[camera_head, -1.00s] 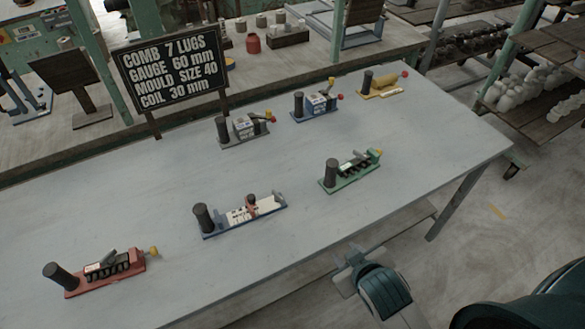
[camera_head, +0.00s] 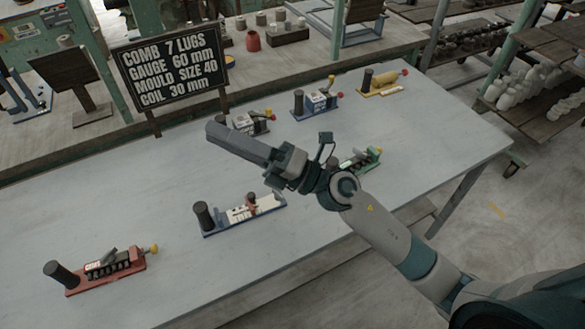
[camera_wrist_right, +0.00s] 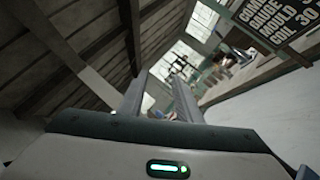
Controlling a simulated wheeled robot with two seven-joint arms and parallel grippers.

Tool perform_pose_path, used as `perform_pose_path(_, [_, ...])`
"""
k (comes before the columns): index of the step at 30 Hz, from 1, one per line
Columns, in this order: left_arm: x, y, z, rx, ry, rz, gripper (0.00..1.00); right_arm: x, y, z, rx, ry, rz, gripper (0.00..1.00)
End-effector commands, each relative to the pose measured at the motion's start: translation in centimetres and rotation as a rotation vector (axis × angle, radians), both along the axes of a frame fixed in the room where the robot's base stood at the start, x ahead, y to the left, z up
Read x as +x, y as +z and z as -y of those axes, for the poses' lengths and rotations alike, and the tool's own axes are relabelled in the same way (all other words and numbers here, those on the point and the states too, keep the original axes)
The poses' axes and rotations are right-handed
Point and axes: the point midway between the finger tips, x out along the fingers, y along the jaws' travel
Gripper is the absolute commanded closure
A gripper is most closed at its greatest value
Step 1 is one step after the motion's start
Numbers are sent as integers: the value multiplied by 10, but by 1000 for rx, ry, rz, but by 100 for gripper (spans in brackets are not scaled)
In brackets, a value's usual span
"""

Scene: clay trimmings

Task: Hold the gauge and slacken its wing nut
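The gauge (camera_head: 228,228) looks to be the long blue fixture with a white scale, near the front middle of the table. A dark post (camera_head: 203,215) stands at its left end. A small reddish-brown part on the scale (camera_head: 251,204) may be its wing nut; it is too small to be sure. My right gripper (camera_head: 213,131) is in the air above the table, behind and above the gauge in the picture, pointing left. In the right wrist view its two fingers (camera_wrist_right: 160,80) stand apart with nothing between them. My left gripper is not in view.
A red fixture (camera_head: 110,273) stands at front left. A green one (camera_head: 365,160) is partly hidden by my right arm. Grey (camera_head: 262,122), blue (camera_head: 315,103) and yellow (camera_head: 384,84) fixtures stand at the back. A sign (camera_head: 172,70) stands behind.

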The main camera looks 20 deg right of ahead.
Motion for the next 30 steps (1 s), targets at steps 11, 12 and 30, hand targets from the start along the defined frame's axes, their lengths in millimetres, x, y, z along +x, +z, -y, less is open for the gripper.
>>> perform_pose_path(11, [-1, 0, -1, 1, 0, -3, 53, -7, -127, -19, -944, 372, 396, 69])
perform_pose_path(12, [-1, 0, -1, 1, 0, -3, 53, -1, -142, -7, -1050, 400, 413, 69])
perform_pose_path(30, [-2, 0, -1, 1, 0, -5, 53, 56, -205, 148, -1823, 556, 340, 69])
